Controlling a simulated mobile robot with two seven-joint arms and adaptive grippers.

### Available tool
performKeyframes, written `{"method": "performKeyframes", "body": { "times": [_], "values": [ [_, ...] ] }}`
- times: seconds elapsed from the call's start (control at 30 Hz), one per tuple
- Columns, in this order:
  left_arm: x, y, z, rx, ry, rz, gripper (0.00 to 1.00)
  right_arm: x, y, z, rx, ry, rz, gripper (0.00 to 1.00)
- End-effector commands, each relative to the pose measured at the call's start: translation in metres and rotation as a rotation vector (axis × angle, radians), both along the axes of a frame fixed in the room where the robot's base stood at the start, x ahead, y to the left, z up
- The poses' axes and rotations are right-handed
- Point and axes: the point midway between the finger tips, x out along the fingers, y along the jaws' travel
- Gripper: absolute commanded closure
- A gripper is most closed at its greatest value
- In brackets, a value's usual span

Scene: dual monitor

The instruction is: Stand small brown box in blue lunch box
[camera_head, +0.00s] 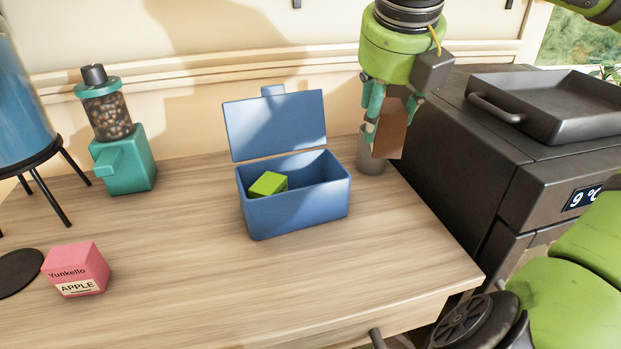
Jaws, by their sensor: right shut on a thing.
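The blue lunch box (297,211) stands on the wooden counter with its lid (275,126) open and tilted up at the back. A green block (268,184) lies inside at its left side; the right part of the inside looks empty. My right gripper (388,118) points down, to the right of and higher than the lunch box. It is shut on the small brown box (391,138), which hangs upright and slightly tilted between the fingers. My left gripper is not in view.
A grey cup (371,160) stands behind the brown box near the dark oven (455,150). A black pan (545,103) sits on the oven. A pink Yunkello box (76,270) and a teal grinder (124,160) stand left. The counter front is clear.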

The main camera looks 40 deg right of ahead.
Motion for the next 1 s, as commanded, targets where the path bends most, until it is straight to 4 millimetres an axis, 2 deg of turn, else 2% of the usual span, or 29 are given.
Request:
{"method": "performKeyframes", "body": {
  "times": [0.3, 0.5, 0.73, 0.87, 1.0],
  "values": [
    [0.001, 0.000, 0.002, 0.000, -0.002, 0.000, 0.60, 0.060, 0.026, -0.041, -0.002, 0.009, 0.004, 0.79],
    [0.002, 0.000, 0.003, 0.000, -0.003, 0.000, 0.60, 0.088, 0.038, -0.058, -0.002, 0.005, 0.003, 0.79],
    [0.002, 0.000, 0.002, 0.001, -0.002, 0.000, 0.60, 0.096, 0.041, -0.069, 0.000, 0.001, 0.005, 0.79],
    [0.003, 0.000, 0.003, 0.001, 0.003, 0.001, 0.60, 0.095, 0.041, -0.089, 0.002, 0.004, 0.006, 0.79],
    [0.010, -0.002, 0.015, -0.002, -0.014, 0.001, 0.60, 0.095, 0.041, -0.103, 0.001, 0.001, 0.005, 0.79]
  ]
}}
